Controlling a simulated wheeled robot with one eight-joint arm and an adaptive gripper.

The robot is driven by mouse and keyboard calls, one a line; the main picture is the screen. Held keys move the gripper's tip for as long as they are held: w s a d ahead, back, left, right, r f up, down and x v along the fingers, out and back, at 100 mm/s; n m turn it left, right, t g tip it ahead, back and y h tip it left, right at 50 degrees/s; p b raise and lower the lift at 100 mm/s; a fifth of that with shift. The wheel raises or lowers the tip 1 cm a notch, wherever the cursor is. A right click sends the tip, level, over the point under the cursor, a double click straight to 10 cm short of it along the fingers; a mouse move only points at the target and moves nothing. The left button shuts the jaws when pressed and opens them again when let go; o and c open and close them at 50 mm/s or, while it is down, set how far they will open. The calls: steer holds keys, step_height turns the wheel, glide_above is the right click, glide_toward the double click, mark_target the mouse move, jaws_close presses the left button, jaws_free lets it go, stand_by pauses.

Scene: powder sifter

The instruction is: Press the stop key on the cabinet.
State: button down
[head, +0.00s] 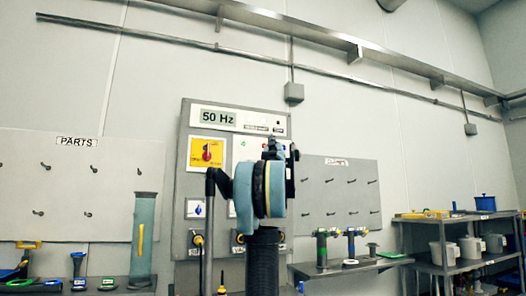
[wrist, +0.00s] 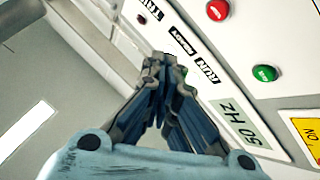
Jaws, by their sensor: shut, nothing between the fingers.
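The grey cabinet (head: 228,112) stands on the wall in the head view, with a display reading 50 Hz (head: 218,118). My arm stands in front of its right part. In the wrist view the cabinet face (wrist: 256,22) carries a round red button (wrist: 217,10) at the top and a round green button (wrist: 265,73) lower right. No label for either button is readable. My gripper (wrist: 158,60) is shut and empty, its fingertips left of the red button and apart from it in the picture. In the head view my gripper (head: 281,152) partly covers the button area.
A red rotary switch on a yellow plate (head: 207,152) sits below the display. Pegboards flank the cabinet. A clear tube (head: 144,240) stands at left on a bench. A shelf with tools (head: 350,262) and a rack with mugs (head: 470,245) are at right.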

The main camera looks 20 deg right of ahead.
mark_target(265, 144)
steer(key=shift+w, duration=0.1)
steer(key=shift+w+a, duration=0.2)
steer(key=shift+w, duration=4.1)
steer(key=shift+w, duration=0.15)
steer(key=shift+w, duration=0.2)
steer(key=shift+w, duration=0.45)
steer(key=shift+s, duration=0.85)
steer(key=shift+s+d, duration=0.1)
steer(key=shift+s, duration=2.4)
